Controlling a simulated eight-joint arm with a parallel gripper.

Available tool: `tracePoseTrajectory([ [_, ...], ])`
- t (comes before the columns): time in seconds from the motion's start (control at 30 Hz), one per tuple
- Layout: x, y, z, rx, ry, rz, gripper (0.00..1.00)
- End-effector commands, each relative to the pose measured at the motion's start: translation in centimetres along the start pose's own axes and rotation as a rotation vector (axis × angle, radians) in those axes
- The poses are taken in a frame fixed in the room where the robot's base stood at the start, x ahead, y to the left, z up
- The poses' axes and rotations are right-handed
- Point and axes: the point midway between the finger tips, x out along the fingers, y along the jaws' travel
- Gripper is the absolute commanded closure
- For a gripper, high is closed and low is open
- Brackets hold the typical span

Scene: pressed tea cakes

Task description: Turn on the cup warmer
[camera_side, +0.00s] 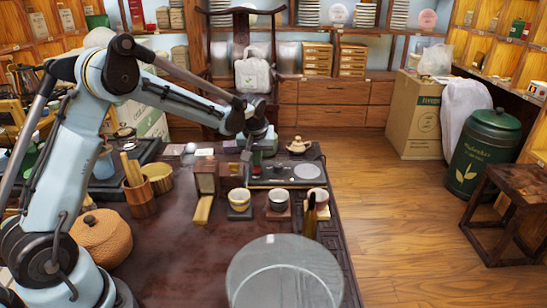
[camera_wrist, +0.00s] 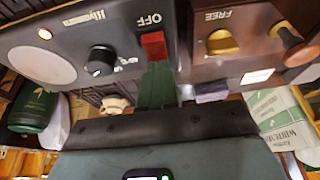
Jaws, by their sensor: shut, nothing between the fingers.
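The cup warmer is a dark slab with a pale round plate (camera_side: 307,171), on the far part of the dark table. A red switch (camera_wrist: 153,45) sits beside the printed word OFF. My gripper (camera_side: 247,157) is shut and empty at the warmer's left end. Its green fingers (camera_wrist: 157,80) point at the red switch, their tips right at its edge; I cannot tell whether they touch.
A brown wooden box (camera_side: 205,176) stands left of the warmer; a brown panel marked FREE with a yellow knob (camera_wrist: 222,42) lies close right of the fingers. Cups (camera_side: 239,199) stand in front. A small teapot (camera_side: 299,146) is behind. A large glass disc (camera_side: 285,275) is at the front.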

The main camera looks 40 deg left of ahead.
Motion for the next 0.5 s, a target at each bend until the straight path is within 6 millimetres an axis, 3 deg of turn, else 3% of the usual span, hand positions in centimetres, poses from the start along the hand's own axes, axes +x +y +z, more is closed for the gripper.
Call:
tracePoseTrajectory([
  [0.5, -0.31, 0.02, 1.02, -0.001, -0.007, 0.0, 1.0],
])
